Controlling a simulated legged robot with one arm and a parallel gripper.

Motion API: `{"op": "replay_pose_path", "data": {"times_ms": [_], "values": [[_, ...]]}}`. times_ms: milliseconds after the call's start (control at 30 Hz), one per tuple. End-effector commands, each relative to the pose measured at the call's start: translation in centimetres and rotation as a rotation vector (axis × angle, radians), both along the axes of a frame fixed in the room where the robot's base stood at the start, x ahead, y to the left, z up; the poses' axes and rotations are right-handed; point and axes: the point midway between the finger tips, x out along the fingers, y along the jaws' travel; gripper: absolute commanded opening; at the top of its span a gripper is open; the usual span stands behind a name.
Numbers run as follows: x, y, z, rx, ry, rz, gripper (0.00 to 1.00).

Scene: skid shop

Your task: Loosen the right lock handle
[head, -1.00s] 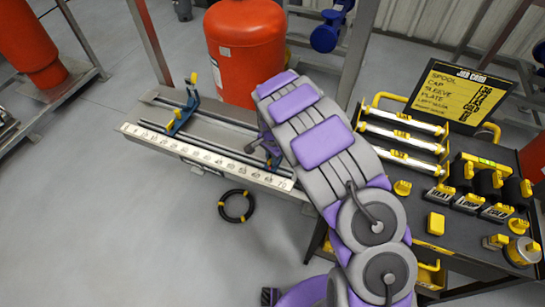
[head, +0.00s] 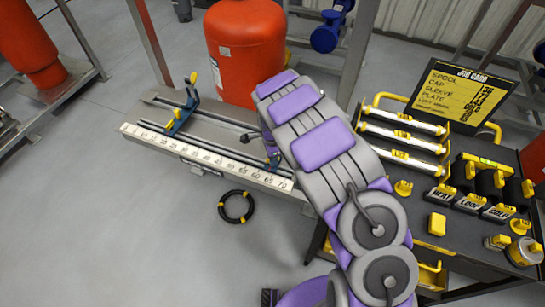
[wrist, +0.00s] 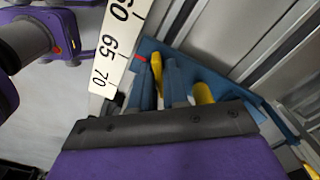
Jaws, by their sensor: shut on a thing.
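The right lock handle (wrist: 157,70) is a small yellow lever on the blue right carriage (wrist: 215,85). In the wrist view my gripper (wrist: 160,80) has its two blue-grey fingers on either side of this lever and is shut on it. A second yellow part (wrist: 203,93) lies just right of the fingers. The carriage is near the 65–70 end of the white scale (wrist: 116,50). In the head view my arm covers most of the right carriage (head: 273,160) and hides my gripper's fingertips. The left carriage (head: 182,115), blue with a yellow handle, stands clear.
The railed bench (head: 215,128) carries the scale along its front edge. A red tank (head: 245,50) stands behind it. A black ring (head: 236,206) lies on the floor. A dark parts table (head: 455,225) and a job board (head: 460,97) are right. Open floor lies left.

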Motion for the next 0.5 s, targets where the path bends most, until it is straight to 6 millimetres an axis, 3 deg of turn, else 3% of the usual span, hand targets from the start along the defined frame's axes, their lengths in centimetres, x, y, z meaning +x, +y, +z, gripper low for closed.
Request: {"op": "replay_pose_path", "data": {"times_ms": [233, 500], "values": [[0.07, 0.10, 0.11, 0.002, -0.003, -0.017, 0.00], [0.03, 0.07, 0.08, 0.002, -0.003, -0.263, 0.00]]}}
